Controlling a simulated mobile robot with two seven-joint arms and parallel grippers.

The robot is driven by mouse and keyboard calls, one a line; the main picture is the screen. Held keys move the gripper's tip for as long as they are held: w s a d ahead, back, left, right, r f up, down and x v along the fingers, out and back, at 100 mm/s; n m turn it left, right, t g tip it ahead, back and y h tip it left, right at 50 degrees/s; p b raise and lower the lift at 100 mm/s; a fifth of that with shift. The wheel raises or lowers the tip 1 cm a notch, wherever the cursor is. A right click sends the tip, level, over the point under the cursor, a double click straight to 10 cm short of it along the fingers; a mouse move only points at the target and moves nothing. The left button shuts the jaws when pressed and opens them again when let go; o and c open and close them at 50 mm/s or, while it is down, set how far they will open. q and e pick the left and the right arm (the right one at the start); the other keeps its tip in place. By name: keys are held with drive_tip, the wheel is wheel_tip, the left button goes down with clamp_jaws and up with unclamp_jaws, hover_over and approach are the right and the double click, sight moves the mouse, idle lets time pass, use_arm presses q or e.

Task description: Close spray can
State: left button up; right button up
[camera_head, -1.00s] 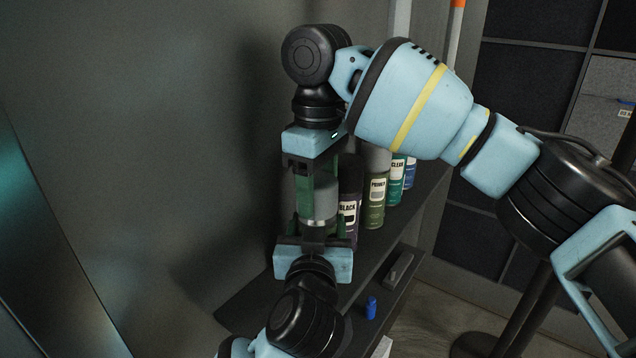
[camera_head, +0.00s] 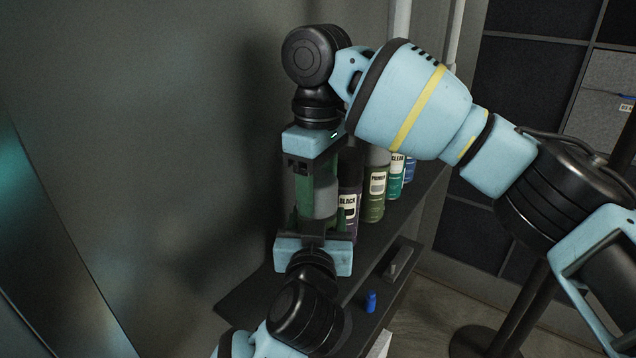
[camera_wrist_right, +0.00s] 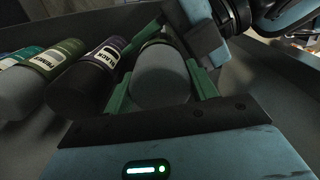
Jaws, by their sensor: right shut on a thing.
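A spray can with a grey cap (camera_head: 326,203) stands upright at the near end of a dark shelf. My right gripper (camera_head: 318,195) comes down from above, its green fingers shut on the grey cap. The right wrist view shows the cap (camera_wrist_right: 160,80) between these fingers. My left gripper (camera_head: 313,228) is lower, with its fingers around the can's lower part. Its grip is mostly hidden by its own palm and the can, so I cannot tell if it is closed tight. Most of the can's body is hidden.
The shelf (camera_head: 385,237) also bears a BLACK can (camera_head: 348,203), a PRIMER can (camera_head: 376,190), a CLEAR can (camera_head: 396,177) and a blue one (camera_head: 410,170) close beside. A small blue item (camera_head: 370,302) is lower. A grey wall (camera_head: 150,120) stands at the left.

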drive_tip(key=shift+f, duration=0.15)
drive_tip(key=o, duration=1)
drive_tip(key=shift+c, duration=0.2)
drive_tip(key=shift+o, duration=0.2)
drive_tip(key=shift+s+a, duration=0.1)
use_arm(q)
drive_tip(key=shift+w, duration=0.1)
use_arm(e)
wheel_tip(320, 180, up, 12)
use_arm(q)
drive_tip(key=o, duration=1.4)
drive_tip(key=shift+o, duration=0.2)
use_arm(e)
drive_tip(key=shift+d, duration=0.2)
